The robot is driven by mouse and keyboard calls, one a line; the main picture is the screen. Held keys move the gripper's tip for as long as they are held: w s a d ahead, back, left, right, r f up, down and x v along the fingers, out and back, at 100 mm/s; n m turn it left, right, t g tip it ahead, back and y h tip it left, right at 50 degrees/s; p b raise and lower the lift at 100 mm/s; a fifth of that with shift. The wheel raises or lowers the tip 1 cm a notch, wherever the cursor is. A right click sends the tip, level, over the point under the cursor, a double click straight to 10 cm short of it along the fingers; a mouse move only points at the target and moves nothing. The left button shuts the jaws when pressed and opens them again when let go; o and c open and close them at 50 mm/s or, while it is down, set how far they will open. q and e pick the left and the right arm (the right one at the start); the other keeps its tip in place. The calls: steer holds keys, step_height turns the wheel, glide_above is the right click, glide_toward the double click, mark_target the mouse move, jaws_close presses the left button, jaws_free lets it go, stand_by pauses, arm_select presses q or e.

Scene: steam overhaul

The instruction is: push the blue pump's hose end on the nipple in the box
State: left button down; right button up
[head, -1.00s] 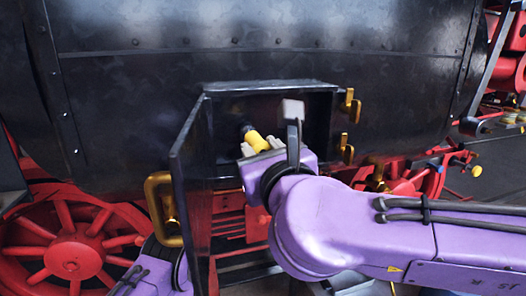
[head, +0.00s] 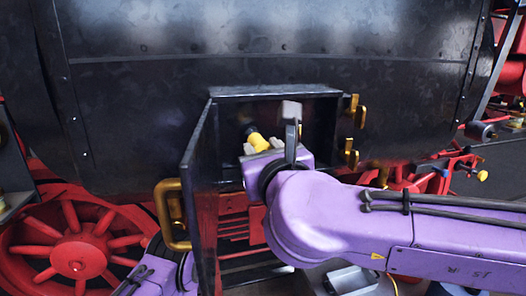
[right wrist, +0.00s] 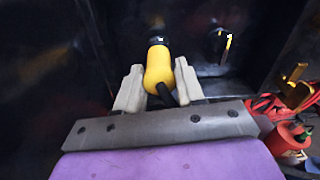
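An open black box (head: 275,91) is set in the engine's dark side. My right gripper (head: 262,146) is inside it, shut on a yellow hose end (head: 256,140). In the right wrist view the pale fingers (right wrist: 159,88) press on both sides of the yellow hose end (right wrist: 158,68). Its far tip meets a dark fitting (right wrist: 158,38) on the box wall; I cannot tell how far it is pushed on. A dark hose runs back under the gripper. My left arm shows at lower left by the door; its fingers are hidden. I cannot make out the blue pump.
The box's black door (head: 203,190) stands open on the left, with a brass handle (head: 172,213). Brass catches (head: 352,152) line the right edge. A second dark fitting (right wrist: 217,42) is on the box wall. Red wheels (head: 75,250) and rods lie below.

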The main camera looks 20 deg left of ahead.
steer(key=o, duration=0.4)
steer(key=shift+w, duration=0.15)
